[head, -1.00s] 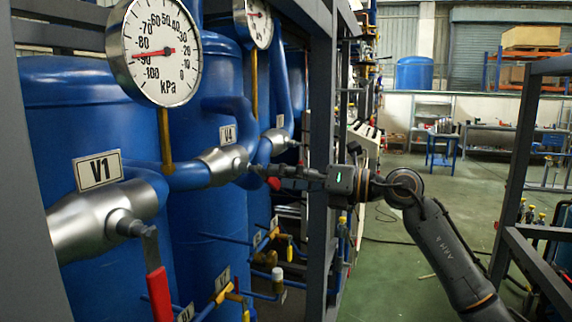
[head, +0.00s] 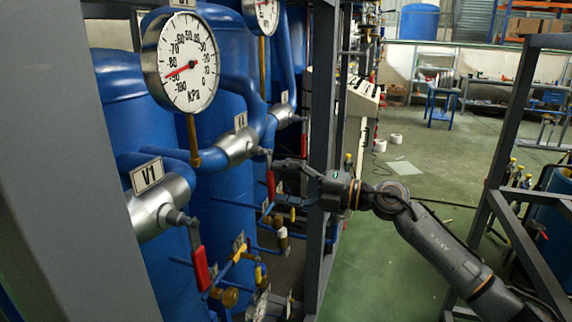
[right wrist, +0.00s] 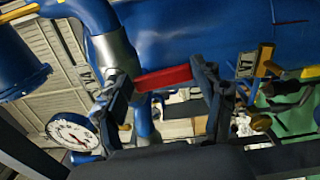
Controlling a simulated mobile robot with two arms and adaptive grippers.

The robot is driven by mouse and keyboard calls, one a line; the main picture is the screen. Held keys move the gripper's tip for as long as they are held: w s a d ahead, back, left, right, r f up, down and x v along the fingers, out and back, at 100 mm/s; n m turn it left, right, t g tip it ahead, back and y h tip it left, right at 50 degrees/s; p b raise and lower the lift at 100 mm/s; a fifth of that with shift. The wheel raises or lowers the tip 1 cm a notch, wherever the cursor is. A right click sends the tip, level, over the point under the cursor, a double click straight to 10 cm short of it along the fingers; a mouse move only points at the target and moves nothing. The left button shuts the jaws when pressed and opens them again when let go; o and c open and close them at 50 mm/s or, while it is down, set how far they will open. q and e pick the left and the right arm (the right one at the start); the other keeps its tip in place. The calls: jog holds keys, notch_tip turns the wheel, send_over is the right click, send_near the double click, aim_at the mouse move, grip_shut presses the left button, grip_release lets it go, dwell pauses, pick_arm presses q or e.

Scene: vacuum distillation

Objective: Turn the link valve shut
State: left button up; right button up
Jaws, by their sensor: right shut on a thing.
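A metal valve body (head: 236,145) with a small plate reading V4 (head: 240,121) sits on the blue pipe between the tanks. I take it as the link valve. Its red lever (head: 271,186) hangs down from the stem. My right gripper (head: 275,171) reaches in from the right and is shut on this lever. In the right wrist view the red lever (right wrist: 163,78) lies across between the two dark fingers, in front of the metal valve body (right wrist: 115,54). The fingers hide part of the lever in the head view. My left gripper is not in view.
Valve V1 (head: 160,206), with its own red lever (head: 202,268), is nearer on the left. Dial gauges (head: 187,62) stand above the pipes. A dark frame post (head: 322,130) stands close beside my right gripper. Green floor (head: 405,160) is open to the right.

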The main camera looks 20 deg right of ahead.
jog(key=shift+s+a+r+m+p, duration=0.15)
jog(key=shift+s+a+m+p, duration=0.15)
jog(key=shift+m+p, duration=0.35)
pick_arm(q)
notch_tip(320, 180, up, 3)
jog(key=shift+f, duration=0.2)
pick_arm(e)
jog(key=shift+s, duration=0.1)
jog(key=shift+f, duration=0.2)
jog(key=o, duration=1.5)
jog(key=shift+o, duration=1)
jog(key=shift+a, duration=0.15)
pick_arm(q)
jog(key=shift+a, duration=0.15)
pick_arm(e)
jog(key=v, duration=1.2)
